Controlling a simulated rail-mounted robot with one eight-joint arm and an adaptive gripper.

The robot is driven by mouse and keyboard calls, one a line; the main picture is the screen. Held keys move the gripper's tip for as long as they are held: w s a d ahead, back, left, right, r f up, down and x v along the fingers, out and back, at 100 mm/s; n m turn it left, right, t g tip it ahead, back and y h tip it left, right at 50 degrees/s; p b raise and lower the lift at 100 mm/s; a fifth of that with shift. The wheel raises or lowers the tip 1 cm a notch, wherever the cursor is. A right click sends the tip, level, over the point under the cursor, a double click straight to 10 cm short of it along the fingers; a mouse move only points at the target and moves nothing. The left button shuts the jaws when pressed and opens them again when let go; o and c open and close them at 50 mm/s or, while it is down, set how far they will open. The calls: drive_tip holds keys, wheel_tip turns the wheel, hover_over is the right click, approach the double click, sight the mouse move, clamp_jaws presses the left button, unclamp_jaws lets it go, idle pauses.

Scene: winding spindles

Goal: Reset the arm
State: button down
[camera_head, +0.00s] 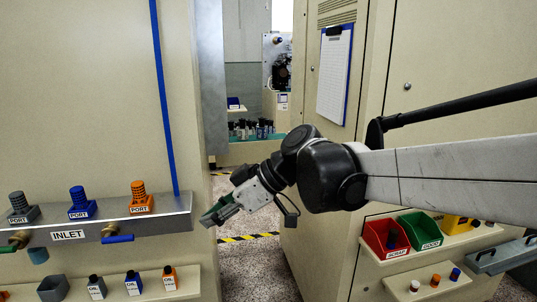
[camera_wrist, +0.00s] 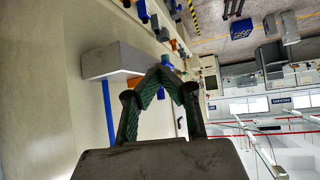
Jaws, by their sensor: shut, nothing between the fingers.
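My arm reaches in from the right in the head view, across the cabinets. My gripper (camera_head: 212,216) points down and left over the gap between the left and right cabinets, a little right of the inlet shelf. In the wrist view, my gripper's green-padded fingers (camera_wrist: 165,78) meet at their tips. They are shut with nothing between them.
The inlet shelf (camera_head: 62,227) carries grey, blue and orange ports. Oil bottles (camera_head: 133,283) stand on a ledge below. At right, red (camera_head: 386,238) and green (camera_head: 419,231) bins sit on a shelf. The floor (camera_head: 247,265) between the cabinets is clear.

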drive_tip(key=s+d+f+m+t+h, duration=0.2)
drive_tip(key=d+m, duration=0.4)
drive_tip(key=d, duration=0.5)
drive_tip(key=s+d+f+m+t+h, duration=0.2)
drive_tip(key=s+d+f+m+h, duration=0.2)
drive_tip(key=d, duration=0.7)
drive_tip(key=s+d+f+m+t+h, duration=0.2)
drive_tip(key=s+d+f+m+h, duration=0.2)
drive_tip(key=d, duration=0.7)
drive_tip(key=s+m, duration=0.2)
drive_tip(key=m, duration=0.1)
drive_tip(key=shift+s+m+t, duration=0.3)
drive_tip(key=shift+s, duration=0.1)
drive_tip(key=shift+d+f, duration=0.1)
